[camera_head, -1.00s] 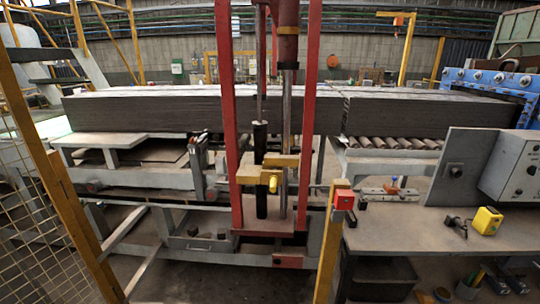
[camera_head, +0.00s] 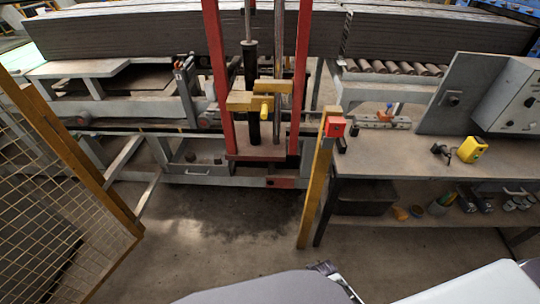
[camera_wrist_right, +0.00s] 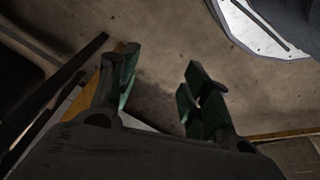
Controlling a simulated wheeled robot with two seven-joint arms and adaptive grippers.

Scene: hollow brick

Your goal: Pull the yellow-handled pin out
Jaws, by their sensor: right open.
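The pin's yellow handle (camera_head: 264,112) sticks out toward me from ochre-yellow blocks (camera_head: 240,101) on the red upright frame (camera_head: 216,67). The pin's shaft is hidden behind its handle and the blocks. In the right wrist view my right gripper (camera_wrist_right: 161,62) is open and empty, with its two green-padded fingers apart above bare floor. The pin does not show in that view. My left gripper is not in view.
A yellow post (camera_head: 316,195) with a red box (camera_head: 335,127) stands right of the frame. A workbench (camera_head: 400,163) with a yellow tool (camera_head: 472,149) is further right. A yellow mesh fence (camera_head: 75,190) is at left. Concrete floor (camera_head: 225,225) lies open in front.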

